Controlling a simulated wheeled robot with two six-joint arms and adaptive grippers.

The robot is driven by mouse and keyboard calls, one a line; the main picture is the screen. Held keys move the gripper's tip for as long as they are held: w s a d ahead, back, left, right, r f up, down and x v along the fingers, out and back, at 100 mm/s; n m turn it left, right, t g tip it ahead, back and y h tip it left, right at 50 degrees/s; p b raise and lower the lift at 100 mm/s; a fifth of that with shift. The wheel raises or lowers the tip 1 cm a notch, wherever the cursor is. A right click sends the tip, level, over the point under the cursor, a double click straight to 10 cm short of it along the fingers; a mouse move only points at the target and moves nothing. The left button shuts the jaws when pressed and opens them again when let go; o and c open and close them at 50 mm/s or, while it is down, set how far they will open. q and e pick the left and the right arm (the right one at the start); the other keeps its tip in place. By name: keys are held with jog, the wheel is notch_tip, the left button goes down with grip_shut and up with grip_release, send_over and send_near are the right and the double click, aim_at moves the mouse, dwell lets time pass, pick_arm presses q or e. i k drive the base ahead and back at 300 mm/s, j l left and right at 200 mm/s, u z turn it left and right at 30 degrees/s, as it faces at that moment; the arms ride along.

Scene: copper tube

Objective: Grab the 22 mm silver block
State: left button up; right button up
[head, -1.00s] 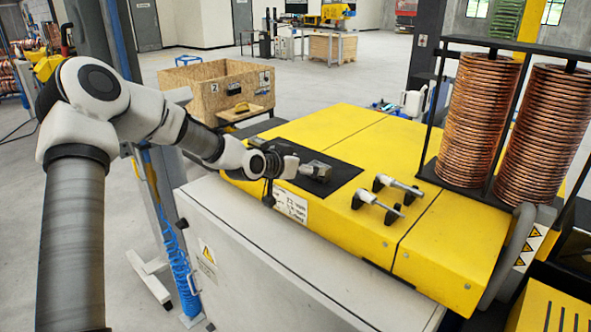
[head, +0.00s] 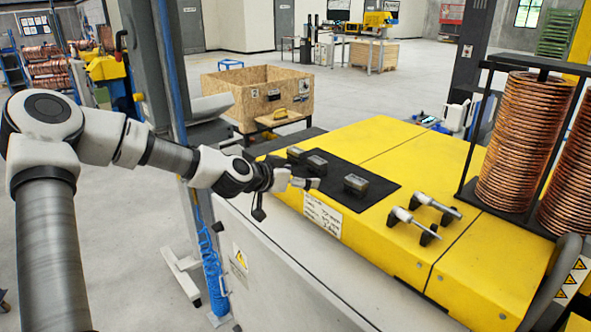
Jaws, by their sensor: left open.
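Three small silver-grey blocks rest on the black mat (head: 375,198) on top of the yellow machine. One block (head: 355,184) lies apart, nearest the mat's middle. Another block (head: 316,166) and a third block (head: 294,154) sit close together toward the mat's back left. I cannot read which one is 22 mm. My left gripper (head: 308,184) is open and empty at the mat's left edge, just left of the lone block and in front of the back pair. My right gripper is not in view.
Clamps with silver rods (head: 415,222) stand on the yellow machine top (head: 400,150) right of the mat. Copper coils (head: 522,140) on a black rack rise at the right. A wooden crate (head: 240,100) stands behind. A white paper label (head: 322,214) hangs at the front edge.

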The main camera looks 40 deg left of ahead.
aim_at(318, 166)
jog(key=u, duration=1.1)
